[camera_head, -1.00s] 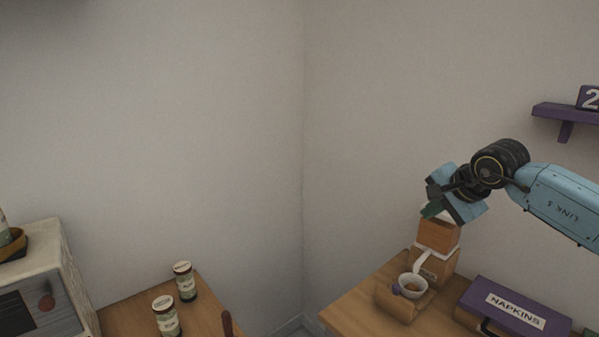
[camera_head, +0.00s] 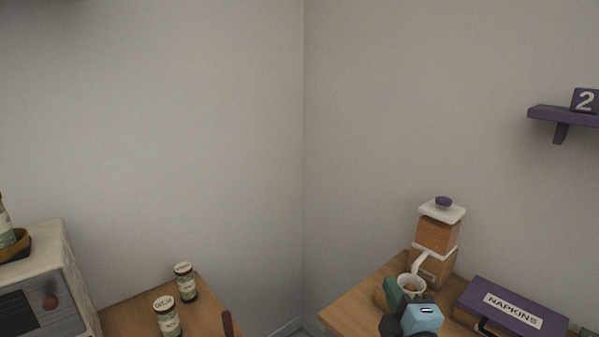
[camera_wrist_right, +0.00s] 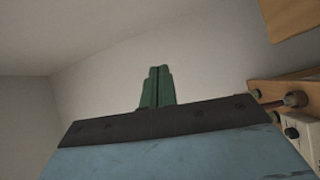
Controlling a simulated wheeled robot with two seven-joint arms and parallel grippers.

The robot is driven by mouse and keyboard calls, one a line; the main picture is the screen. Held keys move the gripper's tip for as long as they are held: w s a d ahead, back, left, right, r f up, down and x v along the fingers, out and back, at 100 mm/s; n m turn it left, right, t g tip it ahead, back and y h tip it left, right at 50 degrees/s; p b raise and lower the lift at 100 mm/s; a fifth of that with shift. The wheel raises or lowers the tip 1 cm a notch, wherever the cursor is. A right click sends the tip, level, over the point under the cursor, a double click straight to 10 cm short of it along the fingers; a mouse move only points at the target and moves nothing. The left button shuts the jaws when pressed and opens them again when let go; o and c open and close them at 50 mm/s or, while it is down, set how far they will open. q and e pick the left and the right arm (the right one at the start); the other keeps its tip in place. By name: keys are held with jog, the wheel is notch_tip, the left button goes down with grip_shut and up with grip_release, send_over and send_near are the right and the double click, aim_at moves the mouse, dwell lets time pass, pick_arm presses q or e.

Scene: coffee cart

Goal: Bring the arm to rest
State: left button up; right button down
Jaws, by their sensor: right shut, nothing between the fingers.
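My right gripper (camera_head: 393,292) is low in the head view, in front of the right-hand counter and partly covering the white cup (camera_head: 411,282). In the right wrist view its green fingers (camera_wrist_right: 156,88) are together with nothing between them, against a plain wall. My left gripper is in neither view. The wooden grinder (camera_head: 437,236) with a white top and purple knob stands upright behind the cup, apart from the gripper in the picture. Whether the gripper touches the cup cannot be told.
A purple napkin box (camera_head: 514,309) lies on the right counter (camera_head: 352,307). Two jars (camera_head: 186,283) stand on the left counter (camera_head: 119,318) beside a pale machine (camera_head: 72,271). A purple shelf (camera_head: 562,115) is on the right wall. A gap separates the counters.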

jog(key=s+d+f+m+g+h, duration=0.3)
jog(key=s+d+f+m+g, duration=0.2)
jog(key=s+f+m+g, duration=0.6)
jog(key=s+f+m+g+y, duration=0.1)
jog(key=s+f+m+g, duration=0.1)
jog(key=s+f, duration=0.45)
jog(key=s+f+m+g+y, duration=0.1)
jog(key=s+f+m+g, duration=0.15)
jog(key=s, duration=0.75)
notch_tip(320, 180, down, 24)
jog(key=s, duration=0.2)
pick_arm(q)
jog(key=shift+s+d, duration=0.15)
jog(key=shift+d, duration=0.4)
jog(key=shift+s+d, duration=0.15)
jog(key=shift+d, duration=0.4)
pick_arm(e)
jog(key=s+d+f+g, duration=0.1)
jog(key=s+f, duration=0.7)
jog(key=s+d+f+g, duration=0.1)
jog(key=s+d+f, duration=0.1)
jog(key=s+f, duration=0.6)
jog(key=shift+s+d+n+h, duration=0.25)
jog(key=shift+s+n+h, duration=0.05)
jog(key=shift+n, duration=0.05)
